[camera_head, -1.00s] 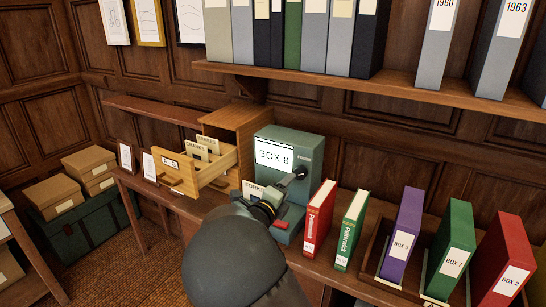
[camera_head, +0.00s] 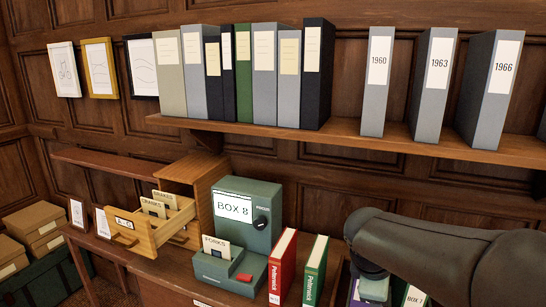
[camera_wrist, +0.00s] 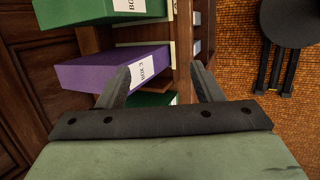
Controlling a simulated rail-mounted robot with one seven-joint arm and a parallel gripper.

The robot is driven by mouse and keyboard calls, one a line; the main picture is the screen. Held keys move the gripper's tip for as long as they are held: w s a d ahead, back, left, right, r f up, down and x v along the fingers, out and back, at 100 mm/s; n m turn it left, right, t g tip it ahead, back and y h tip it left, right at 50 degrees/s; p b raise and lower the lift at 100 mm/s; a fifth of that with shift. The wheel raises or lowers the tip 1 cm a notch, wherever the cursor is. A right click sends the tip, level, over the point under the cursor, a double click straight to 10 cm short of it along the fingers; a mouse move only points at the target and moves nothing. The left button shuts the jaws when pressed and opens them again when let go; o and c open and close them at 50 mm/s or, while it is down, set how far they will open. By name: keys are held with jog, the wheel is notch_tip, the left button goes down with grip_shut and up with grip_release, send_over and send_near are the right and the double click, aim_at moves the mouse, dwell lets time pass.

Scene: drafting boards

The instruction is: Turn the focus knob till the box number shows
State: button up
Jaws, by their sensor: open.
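The green reader (camera_head: 236,212) stands on the desk in the head view. Its white screen (camera_head: 233,208) reads "BOX 8" sharply. The black focus knob (camera_head: 261,222) is on its right front, with nothing touching it. A card marked "FORKS" (camera_head: 216,246) stands in the tray at the reader's front. My gripper (camera_wrist: 160,68) is open over the box binders, well right of the reader. The purple binder marked BOX 3 (camera_wrist: 92,72) reaches close to the left finger, and nothing is gripped. In the head view my arm hides the fingers.
A red binder (camera_head: 282,266) and a green binder (camera_head: 315,272) stand right of the reader. The BOX 7 binder (camera_head: 415,297) is partly behind my arm. An open card drawer (camera_head: 151,232) juts out on the left. A shelf of files (camera_head: 370,141) runs above. A stool (camera_wrist: 292,24) stands on the carpet.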

jog(key=s+a+f+m+g+y+b, duration=0.1)
jog(key=s+a+f+m+y, duration=0.1)
jog(key=s+f+m, duration=0.3)
jog(key=s+a+f+m+g+y+b, duration=0.1)
jog(key=s+a+f+m+y+b, duration=0.1)
jog(key=s+a+f+m, duration=0.3)
jog(key=s+m, duration=0.3)
jog(key=s, duration=0.3)
jog(key=shift+s+g, duration=0.2)
jog(key=shift+g, duration=0.2)
